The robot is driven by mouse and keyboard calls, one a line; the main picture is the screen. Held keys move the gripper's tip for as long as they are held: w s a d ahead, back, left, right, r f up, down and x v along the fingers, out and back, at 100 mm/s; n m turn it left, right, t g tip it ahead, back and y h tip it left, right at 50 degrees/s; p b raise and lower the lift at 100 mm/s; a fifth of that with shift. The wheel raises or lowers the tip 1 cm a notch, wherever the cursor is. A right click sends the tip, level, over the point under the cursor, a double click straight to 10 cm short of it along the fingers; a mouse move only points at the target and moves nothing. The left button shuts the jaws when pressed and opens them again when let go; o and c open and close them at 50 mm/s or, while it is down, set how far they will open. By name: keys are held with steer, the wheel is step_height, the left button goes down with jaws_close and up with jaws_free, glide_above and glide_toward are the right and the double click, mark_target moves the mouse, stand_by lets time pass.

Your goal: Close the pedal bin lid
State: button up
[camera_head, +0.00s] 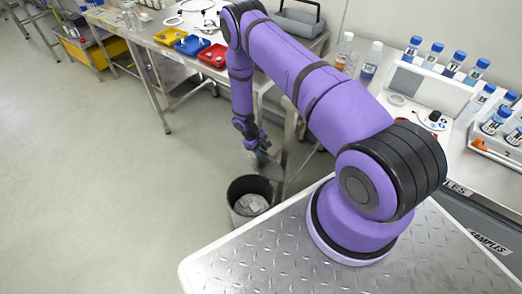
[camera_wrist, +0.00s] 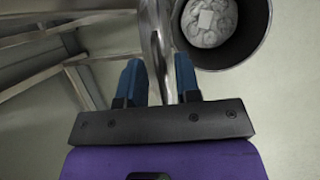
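The pedal bin (camera_head: 233,206) stands on the floor below my arm, with its mouth open and pale crumpled contents inside. Its dark rim also shows at the upper right of the wrist view (camera_wrist: 264,25). The raised metal lid (camera_head: 270,170) stands up on the bin's right side in the head view. In the wrist view the lid (camera_wrist: 156,35) appears nearly edge-on, as a narrow shiny band. My gripper (camera_head: 257,149) points down beside the lid. Its two blue fingers (camera_wrist: 159,68) are apart, with the lid's band showing between them; contact cannot be told.
A steel bench with a yellow tray (camera_head: 169,36), a blue tray (camera_head: 192,45) and a red tray (camera_head: 214,55) stands behind. Bottles and sample racks (camera_head: 492,122) fill the right bench. Bench legs stand close to the lid. The floor at left (camera_head: 90,170) is clear.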

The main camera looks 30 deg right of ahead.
jaws_close()
steer(key=shift+a, duration=0.1)
